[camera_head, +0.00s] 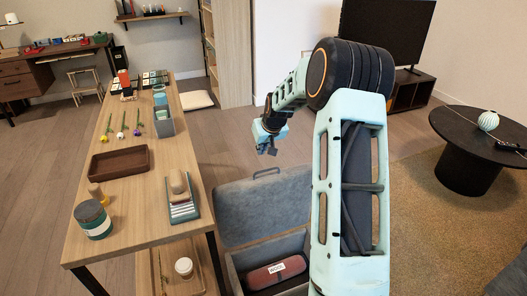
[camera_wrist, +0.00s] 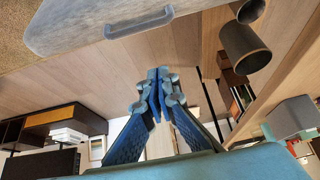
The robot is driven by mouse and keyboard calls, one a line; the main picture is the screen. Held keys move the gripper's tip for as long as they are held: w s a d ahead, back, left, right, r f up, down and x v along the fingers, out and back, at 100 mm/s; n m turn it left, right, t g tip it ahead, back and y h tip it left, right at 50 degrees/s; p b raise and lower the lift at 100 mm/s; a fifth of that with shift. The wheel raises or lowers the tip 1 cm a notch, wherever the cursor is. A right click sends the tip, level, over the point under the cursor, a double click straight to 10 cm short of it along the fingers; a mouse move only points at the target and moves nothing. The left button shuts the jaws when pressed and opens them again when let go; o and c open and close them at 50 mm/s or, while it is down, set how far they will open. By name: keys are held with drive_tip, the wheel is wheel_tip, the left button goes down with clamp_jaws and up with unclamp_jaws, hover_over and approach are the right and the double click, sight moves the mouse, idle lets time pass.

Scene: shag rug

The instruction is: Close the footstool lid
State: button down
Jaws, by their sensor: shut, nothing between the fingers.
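The grey footstool stands open in the head view, its lid (camera_head: 262,208) raised and tilted up at the back of the box (camera_head: 300,243). A handle (camera_head: 266,171) sits on the lid's top edge. A dark red item with a white label (camera_head: 262,279) lies inside the box. My gripper (camera_head: 269,150) is shut and empty, above and beyond the lid's handle edge, apart from it. In the wrist view, my closed fingertips (camera_wrist: 158,74) point past the lid (camera_wrist: 82,22) and its handle (camera_wrist: 140,23), which show at the upper left. My arm hides the footstool's right side.
A wooden table (camera_head: 150,218) with a brown tray (camera_head: 119,162), a jar (camera_head: 93,219) and other items stands left of the footstool. A round black table (camera_head: 465,165) is at the right on the rug (camera_head: 425,225). The floor behind the lid is mostly clear.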

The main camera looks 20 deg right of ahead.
sight(262, 177)
drive_tip(key=f, duration=0.4)
drive_tip(key=w+f, duration=0.1)
drive_tip(key=f, duration=0.1)
drive_tip(key=shift+f+b, duration=0.35)
drive_tip(key=shift+f, duration=0.05)
drive_tip(key=shift+s+f, duration=0.2)
drive_tip(key=shift+s, duration=0.4)
